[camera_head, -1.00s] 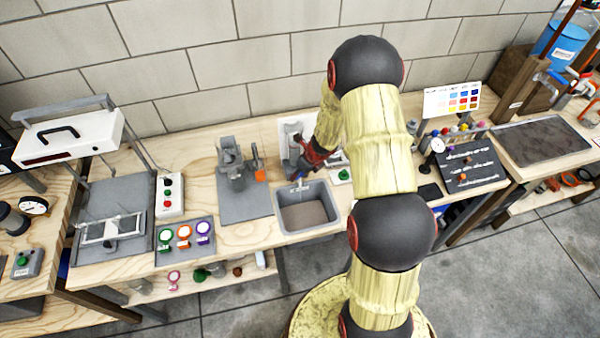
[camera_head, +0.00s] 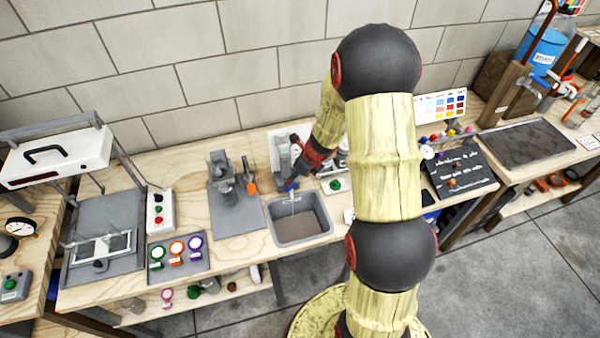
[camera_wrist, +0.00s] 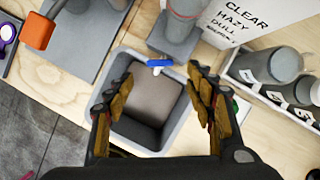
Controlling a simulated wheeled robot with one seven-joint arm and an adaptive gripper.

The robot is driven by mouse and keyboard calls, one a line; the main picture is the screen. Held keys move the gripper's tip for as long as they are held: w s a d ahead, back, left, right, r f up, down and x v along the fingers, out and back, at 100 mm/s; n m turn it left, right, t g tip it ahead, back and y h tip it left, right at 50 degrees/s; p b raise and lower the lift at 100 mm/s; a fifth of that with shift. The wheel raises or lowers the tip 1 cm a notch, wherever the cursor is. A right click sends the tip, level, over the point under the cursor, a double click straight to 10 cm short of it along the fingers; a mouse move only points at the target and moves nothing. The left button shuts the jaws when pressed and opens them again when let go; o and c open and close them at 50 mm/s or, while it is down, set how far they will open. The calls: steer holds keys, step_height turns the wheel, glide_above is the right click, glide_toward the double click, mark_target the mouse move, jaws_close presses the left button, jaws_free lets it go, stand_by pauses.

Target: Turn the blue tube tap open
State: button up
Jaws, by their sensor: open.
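The blue tube tap (camera_wrist: 160,63) is a small blue handle on a pale fitting at the top edge of the grey sink, seen from above in the wrist view. In the head view the blue handle (camera_head: 291,185) shows just above the sink's back edge. My gripper (camera_wrist: 162,76) is open, with one brown-padded finger on each side of the tap, apart from it. In the head view my gripper (camera_head: 306,166) hangs over the back of the sink. It partly hides the tap's surroundings, and I cannot tell the height gap.
The grey sink (camera_head: 329,228) lies below the gripper. A grey cylinder (camera_wrist: 182,22) stands right behind the tap. Several grey jars (camera_wrist: 268,62) stand in a rack at right, beside a printed card (camera_wrist: 238,20). An orange-ended part (camera_wrist: 38,31) is at upper left.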

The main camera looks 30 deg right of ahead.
steer(key=shift+v, duration=2.05)
steer(key=shift+c, duration=0.4)
